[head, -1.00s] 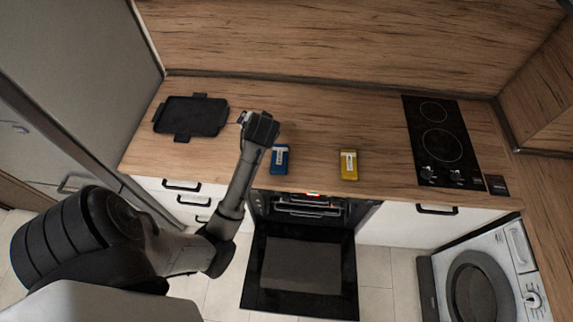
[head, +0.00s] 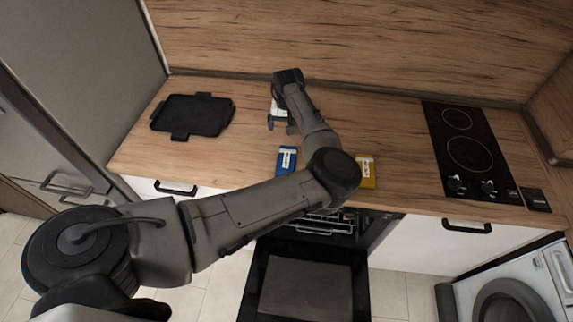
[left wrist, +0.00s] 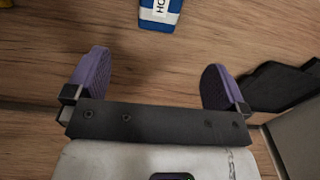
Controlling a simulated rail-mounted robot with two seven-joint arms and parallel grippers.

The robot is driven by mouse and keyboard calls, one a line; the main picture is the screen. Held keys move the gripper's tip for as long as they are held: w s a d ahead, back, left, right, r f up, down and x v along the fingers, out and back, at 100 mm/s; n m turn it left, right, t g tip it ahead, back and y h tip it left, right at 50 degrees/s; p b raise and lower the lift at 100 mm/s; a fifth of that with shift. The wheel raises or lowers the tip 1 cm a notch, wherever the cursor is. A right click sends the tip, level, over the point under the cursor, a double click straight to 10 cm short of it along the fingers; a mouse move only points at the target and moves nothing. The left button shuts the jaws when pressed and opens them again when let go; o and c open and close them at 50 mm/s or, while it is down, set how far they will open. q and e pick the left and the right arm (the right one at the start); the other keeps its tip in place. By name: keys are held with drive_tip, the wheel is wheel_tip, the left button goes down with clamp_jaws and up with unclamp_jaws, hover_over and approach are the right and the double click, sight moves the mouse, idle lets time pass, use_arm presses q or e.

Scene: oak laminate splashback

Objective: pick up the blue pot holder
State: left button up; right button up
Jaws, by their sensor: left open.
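The blue pot holder (head: 286,160) lies on the wooden counter near its front edge, with a white label on it. In the left wrist view the blue pot holder (left wrist: 160,12) shows at the top edge, partly cut off, beyond the fingertips. My left gripper (head: 281,130) is just behind it over the counter, with its fingers pointing toward the front edge. In the left wrist view its two purple-padded fingers (left wrist: 156,75) are wide apart with nothing between them. My right gripper is in neither view.
A yellow pot holder (head: 366,172) lies to the right, partly hidden by my left arm. A black tray (head: 192,115) sits at the left of the counter and a black hob (head: 468,150) at the right. The oven door (head: 305,285) is open below the counter.

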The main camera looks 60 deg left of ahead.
use_arm(q)
hover_over(287, 153)
drive_tip(key=f, duration=0.8)
drive_tip(key=shift+w+f, duration=0.15)
drive_tip(key=shift+w, duration=0.05)
drive_tip(key=shift+s+f+b, duration=0.2)
drive_tip(key=shift+f+b, duration=0.15)
drive_tip(key=shift+f, duration=2.3)
drive_tip(key=shift+c, duration=0.3)
drive_tip(key=c, duration=1)
drive_tip(key=shift+r, duration=0.15)
